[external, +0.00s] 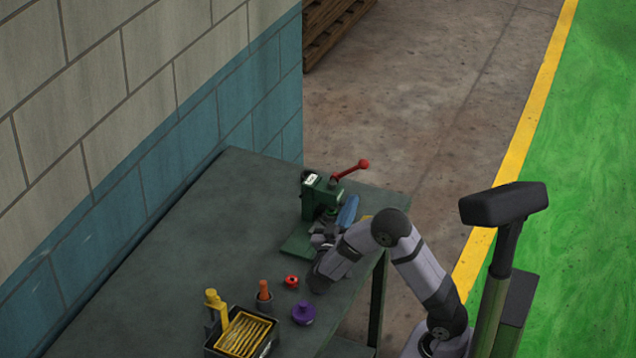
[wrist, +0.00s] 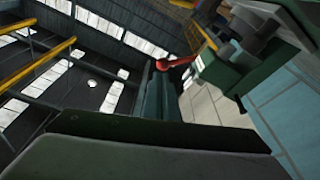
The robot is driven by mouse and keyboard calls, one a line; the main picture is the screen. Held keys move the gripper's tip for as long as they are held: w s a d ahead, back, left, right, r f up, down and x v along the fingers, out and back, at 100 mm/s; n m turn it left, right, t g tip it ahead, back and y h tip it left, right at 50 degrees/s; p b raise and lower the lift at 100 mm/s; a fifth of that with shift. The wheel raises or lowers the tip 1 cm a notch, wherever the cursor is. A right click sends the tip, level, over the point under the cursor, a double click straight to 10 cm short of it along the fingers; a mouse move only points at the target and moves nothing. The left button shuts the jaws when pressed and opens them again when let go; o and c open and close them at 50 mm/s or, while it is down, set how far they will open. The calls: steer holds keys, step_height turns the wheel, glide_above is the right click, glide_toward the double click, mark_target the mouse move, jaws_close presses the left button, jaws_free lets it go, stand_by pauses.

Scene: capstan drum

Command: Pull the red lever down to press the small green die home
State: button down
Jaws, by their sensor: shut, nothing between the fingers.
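A green bench press (external: 318,195) stands at the far end of the table. Its red lever (external: 348,170) sticks out to the right and slants up to a round red knob. In the wrist view the press (wrist: 225,68) is at the upper right, with the lever's red knob (wrist: 164,65) left of it. My gripper (external: 322,239) is shut and empty, low at the near side of the press, below the lever and apart from it. I cannot pick out the small green die for certain; the gripper and press body crowd that spot.
A blue piece (external: 348,211) is beside the press. A red knob-like part (external: 291,281), a brown peg (external: 264,291) and a purple part (external: 303,312) stand nearer. A black tray with a yellow ribbed insert (external: 243,335) is at the front. The left of the table (external: 190,240) is clear.

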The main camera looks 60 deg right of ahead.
steer(key=shift+v, duration=0.9)
